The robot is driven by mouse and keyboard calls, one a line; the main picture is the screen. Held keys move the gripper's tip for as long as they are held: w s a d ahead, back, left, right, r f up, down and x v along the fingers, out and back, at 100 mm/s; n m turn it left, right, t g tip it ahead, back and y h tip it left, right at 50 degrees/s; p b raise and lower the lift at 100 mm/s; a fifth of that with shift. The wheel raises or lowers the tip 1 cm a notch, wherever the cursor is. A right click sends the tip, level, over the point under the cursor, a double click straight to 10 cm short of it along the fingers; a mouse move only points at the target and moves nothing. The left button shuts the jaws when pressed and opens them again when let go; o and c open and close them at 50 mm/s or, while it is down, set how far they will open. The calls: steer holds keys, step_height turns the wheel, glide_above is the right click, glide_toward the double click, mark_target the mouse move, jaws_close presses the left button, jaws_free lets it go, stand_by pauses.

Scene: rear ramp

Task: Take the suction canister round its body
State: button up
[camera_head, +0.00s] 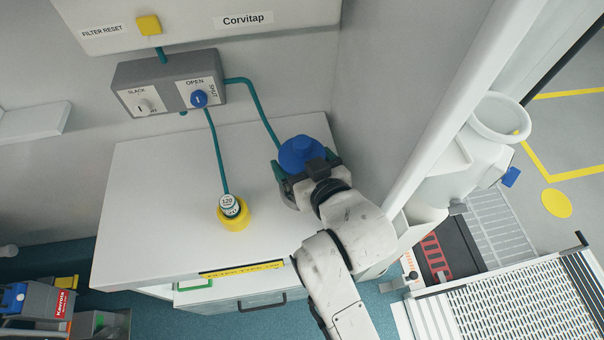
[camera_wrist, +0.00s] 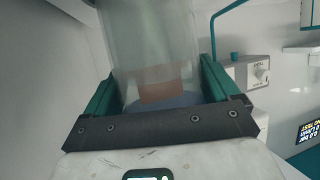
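The suction canister (camera_head: 300,152) stands on the white counter's right part, near the back wall, its blue lid on top. In the wrist view its clear body (camera_wrist: 150,50) rises between the two green fingers, with a brownish patch and a bluish area low inside. My gripper (camera_head: 305,172) reaches it from the front right, with one finger on each side of the body. The gripper also shows in the wrist view (camera_wrist: 160,90). The fingers are spread wide; the left one looks very close to the body, and a thin gap seems to show at the right. Contact is unclear.
A yellow-based round gauge (camera_head: 232,213) stands on the white counter (camera_head: 150,200), left of the canister. Teal hoses run from the grey wall valve box (camera_head: 168,84) toward the gauge and canister. A side wall and pale post (camera_head: 450,110) stand close on the right.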

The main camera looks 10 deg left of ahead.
steer(key=c, duration=0.8)
